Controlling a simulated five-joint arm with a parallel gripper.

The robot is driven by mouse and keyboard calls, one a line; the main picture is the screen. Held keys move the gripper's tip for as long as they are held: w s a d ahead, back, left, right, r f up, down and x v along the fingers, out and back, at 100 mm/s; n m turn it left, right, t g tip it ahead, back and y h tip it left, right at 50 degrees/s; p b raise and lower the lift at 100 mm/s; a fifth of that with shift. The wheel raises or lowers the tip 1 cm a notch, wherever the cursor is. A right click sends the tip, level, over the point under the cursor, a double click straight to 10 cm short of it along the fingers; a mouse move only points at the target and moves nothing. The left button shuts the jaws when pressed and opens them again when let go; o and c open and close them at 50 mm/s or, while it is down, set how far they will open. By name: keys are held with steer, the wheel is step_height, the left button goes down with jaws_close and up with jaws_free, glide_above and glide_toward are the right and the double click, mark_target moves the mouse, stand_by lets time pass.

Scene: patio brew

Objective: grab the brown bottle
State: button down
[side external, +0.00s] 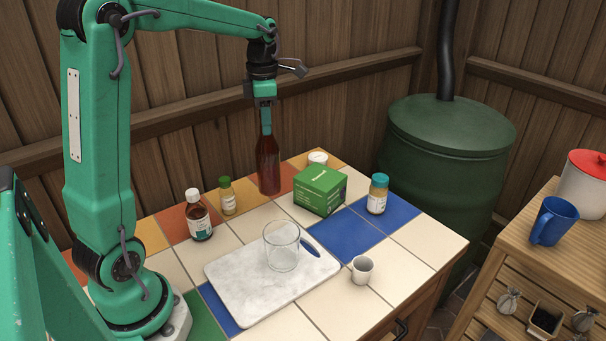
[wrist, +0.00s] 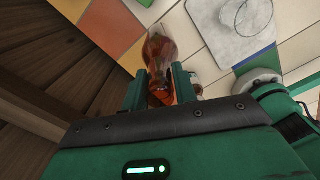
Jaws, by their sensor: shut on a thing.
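The brown bottle (side external: 268,165) is tall, reddish-brown and glassy, with a long neck. It stands upright at the back edge of the tiled table, or very slightly above it; I cannot tell which. My gripper (side external: 265,103) is above it, shut on its neck from the top. In the wrist view the bottle (wrist: 161,50) shows between the two green fingers of my gripper (wrist: 154,88). The fingers hide part of the neck.
A green box (side external: 320,190) stands just right of the bottle, with a white-lidded jar (side external: 317,158) behind. A small green-capped bottle (side external: 227,196) and a white-capped brown medicine bottle (side external: 198,218) stand left. A glass (side external: 281,247) stands on a marble board (side external: 235,290) in front.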

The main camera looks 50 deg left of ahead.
steer(key=d+r, duration=0.4)
steer(key=d, duration=0.3)
steer(key=shift+s+d+r, duration=0.3)
steer(key=shift+d, duration=0.05)
